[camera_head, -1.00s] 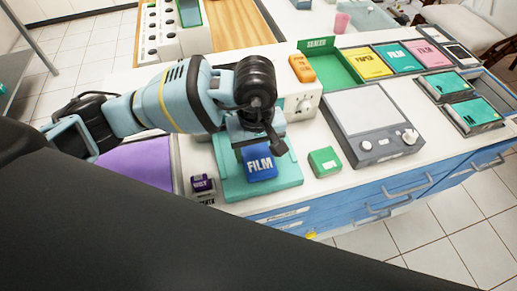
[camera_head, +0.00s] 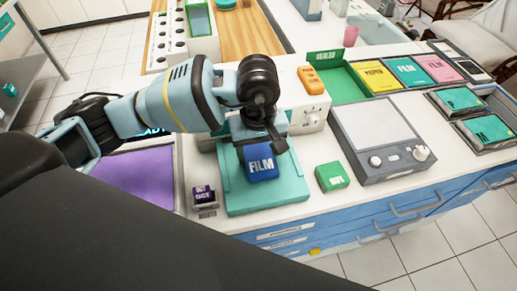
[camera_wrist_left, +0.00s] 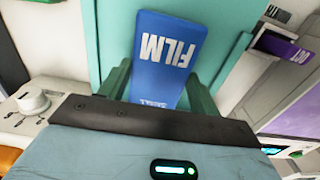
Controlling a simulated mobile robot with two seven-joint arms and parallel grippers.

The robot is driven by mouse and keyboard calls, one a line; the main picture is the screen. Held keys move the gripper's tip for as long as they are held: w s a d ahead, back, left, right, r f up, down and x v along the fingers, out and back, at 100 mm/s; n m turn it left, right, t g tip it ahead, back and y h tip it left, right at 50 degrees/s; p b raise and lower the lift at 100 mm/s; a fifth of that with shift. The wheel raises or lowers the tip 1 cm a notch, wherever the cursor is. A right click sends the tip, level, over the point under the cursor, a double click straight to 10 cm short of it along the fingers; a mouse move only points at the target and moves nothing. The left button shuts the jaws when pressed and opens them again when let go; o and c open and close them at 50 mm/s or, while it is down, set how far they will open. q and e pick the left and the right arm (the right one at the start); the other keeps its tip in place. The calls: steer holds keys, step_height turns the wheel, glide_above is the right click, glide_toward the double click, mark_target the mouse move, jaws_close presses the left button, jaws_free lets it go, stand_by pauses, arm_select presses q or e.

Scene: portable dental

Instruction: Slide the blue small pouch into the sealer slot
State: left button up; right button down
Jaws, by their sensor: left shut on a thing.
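The blue small pouch (camera_head: 262,164), labelled FILM, is in my left gripper (camera_head: 262,143), tilted above the teal tray (camera_head: 285,190) in front of the sealer. The left wrist view also shows the pouch (camera_wrist_left: 165,55) between the two dark green fingers (camera_wrist_left: 160,90), which are shut on it. The white sealer (camera_head: 312,112) with its knob stands just behind the gripper. My arm and gripper hide much of its front, so I cannot see the slot. The pouch appears outside the sealer. My right gripper is in neither view.
A green box (camera_head: 332,177) and a grey device (camera_head: 385,135) stand to the right of the tray. A small purple-topped block (camera_head: 204,196) and a purple panel (camera_head: 137,180) lie to the left. An orange item (camera_head: 313,80) sits on the sealer.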

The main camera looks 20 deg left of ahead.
arm_select(q)
steer(key=shift+f, duration=0.1)
stand_by(0.7)
steer(key=o, duration=1.1)
step_height(320, 180, up, 8)
steer(key=shift+f, duration=0.1)
